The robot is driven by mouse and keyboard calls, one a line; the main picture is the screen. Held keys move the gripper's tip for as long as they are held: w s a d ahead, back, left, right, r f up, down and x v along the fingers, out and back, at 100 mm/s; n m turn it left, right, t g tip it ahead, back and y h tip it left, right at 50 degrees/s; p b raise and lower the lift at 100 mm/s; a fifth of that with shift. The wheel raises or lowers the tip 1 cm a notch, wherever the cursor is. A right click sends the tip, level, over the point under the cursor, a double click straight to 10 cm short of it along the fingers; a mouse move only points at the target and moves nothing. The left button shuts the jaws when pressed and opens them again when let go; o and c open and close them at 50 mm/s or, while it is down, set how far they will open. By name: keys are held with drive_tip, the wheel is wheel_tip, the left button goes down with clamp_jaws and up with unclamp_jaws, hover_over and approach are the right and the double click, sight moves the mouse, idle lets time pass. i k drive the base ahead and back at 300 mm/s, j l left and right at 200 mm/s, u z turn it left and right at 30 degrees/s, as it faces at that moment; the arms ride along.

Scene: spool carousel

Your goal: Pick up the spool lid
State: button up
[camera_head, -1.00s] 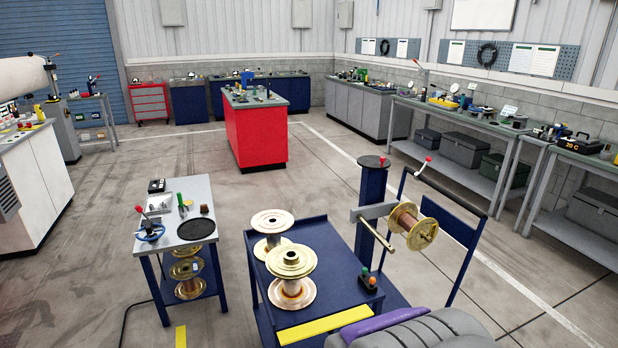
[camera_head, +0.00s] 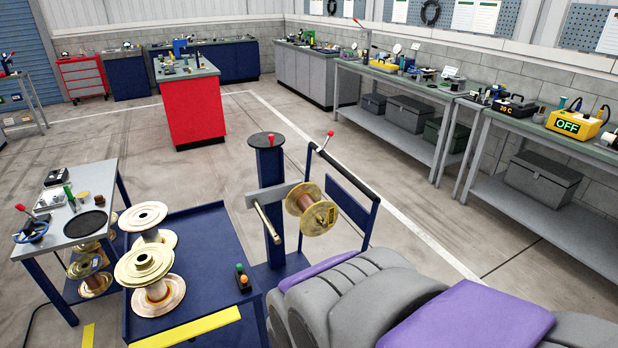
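I cannot tell for sure which thing is the spool lid. A flat black disc (camera_head: 86,224) lies on the small grey-topped table (camera_head: 95,176) at the left. Two gold spools stand on the blue cart: a nearer spool (camera_head: 145,265) with a wide ringed top, and a farther spool (camera_head: 143,215) with a pale top. Another gold spool (camera_head: 311,208) hangs sideways on the blue post stand. My gripper is not in view; only grey and purple parts of my own body show at the lower right.
The blue cart (camera_head: 205,240) has a yellow strip and a small button box (camera_head: 243,278). More spools (camera_head: 90,272) sit on the grey-topped table's lower shelf. A red cabinet (camera_head: 190,110) stands behind, and a long workbench (camera_head: 400,95) lines the right wall. The floor between is clear.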

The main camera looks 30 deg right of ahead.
sight(130, 269)
drive_tip(key=l, duration=0.55)
drive_tip(key=l+u, duration=0.1)
drive_tip(key=l, duration=0.5)
drive_tip(key=k+l+u, duration=0.1)
drive_tip(key=l, duration=1)
drive_tip(key=k+l+u, duration=0.1)
drive_tip(key=l, duration=1)
drive_tip(key=k+l+u, duration=0.15)
drive_tip(key=l, duration=0.4)
drive_tip(key=u, duration=1.2)
drive_tip(key=i+j, duration=0.25)
drive_tip(key=i, duration=0.25)
drive_tip(key=i+j, duration=0.25)
drive_tip(key=i, duration=0.3)
drive_tip(key=i+j, duration=0.2)
drive_tip(key=i, duration=0.3)
drive_tip(key=i+j+z, duration=0.1)
drive_tip(key=i+j, duration=0.15)
drive_tip(key=i, duration=0.3)
drive_tip(key=i+j, duration=0.3)
drive_tip(key=i, duration=0.2)
drive_tip(key=i+j, duration=0.25)
drive_tip(key=i, duration=0.25)
